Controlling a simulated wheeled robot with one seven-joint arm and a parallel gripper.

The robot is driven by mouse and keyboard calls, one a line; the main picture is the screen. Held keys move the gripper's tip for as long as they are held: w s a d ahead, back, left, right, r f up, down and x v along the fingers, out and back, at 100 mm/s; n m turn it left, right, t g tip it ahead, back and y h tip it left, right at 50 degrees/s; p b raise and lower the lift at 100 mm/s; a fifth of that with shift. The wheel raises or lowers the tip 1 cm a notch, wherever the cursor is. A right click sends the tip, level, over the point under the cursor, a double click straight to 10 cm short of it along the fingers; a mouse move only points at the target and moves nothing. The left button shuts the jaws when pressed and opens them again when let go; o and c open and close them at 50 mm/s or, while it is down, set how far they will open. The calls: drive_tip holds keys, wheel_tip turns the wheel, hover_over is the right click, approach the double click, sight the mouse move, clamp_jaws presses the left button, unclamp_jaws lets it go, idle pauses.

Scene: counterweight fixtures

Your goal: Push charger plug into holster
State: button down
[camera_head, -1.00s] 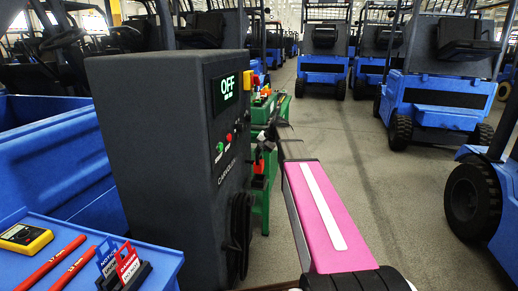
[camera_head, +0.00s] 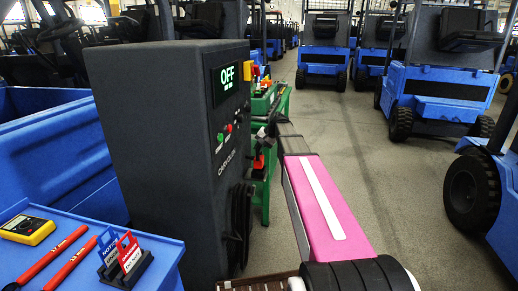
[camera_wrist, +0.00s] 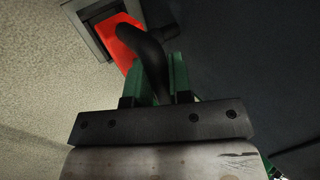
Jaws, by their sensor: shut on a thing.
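The charger plug (camera_wrist: 127,40) shows in the wrist view as an orange-red body with a curved black handle or cable. My gripper (camera_wrist: 157,78) is shut on its black part between two green fingers. The plug overlaps the holster (camera_wrist: 78,7), a grey square frame with a dark opening at the top left. How deep the plug sits in it cannot be told. In the head view my gripper (camera_head: 262,138) is small and dark beside the charger cabinet, at the end of my pink arm. The orange-red plug (camera_head: 258,163) is partly visible just below it.
The dark charger cabinet (camera_head: 150,150) reads OFF, with a coiled black cable (camera_head: 240,220) on its side. Green stands (camera_head: 265,195) are behind my arm. Forklifts line the right; the aisle floor is clear.

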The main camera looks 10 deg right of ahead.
drive_tip(key=shift+f, duration=0.15)
drive_tip(key=shift+f, duration=1.25)
drive_tip(key=shift+f, duration=1)
idle(0.6)
drive_tip(key=c, duration=1)
unclamp_jaws()
drive_tip(key=shift+o, duration=0.2)
drive_tip(key=v, duration=1)
drive_tip(key=s+a+f+n+g+h, duration=0.1)
drive_tip(key=s+a+f+n+h, duration=0.1)
drive_tip(key=s+f, duration=0.9)
drive_tip(key=s+a+f+n+g+h, duration=0.1)
drive_tip(key=s+a+f+n+h, duration=0.1)
drive_tip(key=s+f, duration=1)
drive_tip(key=s+a+h, duration=0.1)
drive_tip(key=s+h, duration=0.1)
drive_tip(key=s, duration=0.4)
drive_tip(key=shift+s+n+g, duration=0.3)
drive_tip(key=shift+s, duration=0.1)
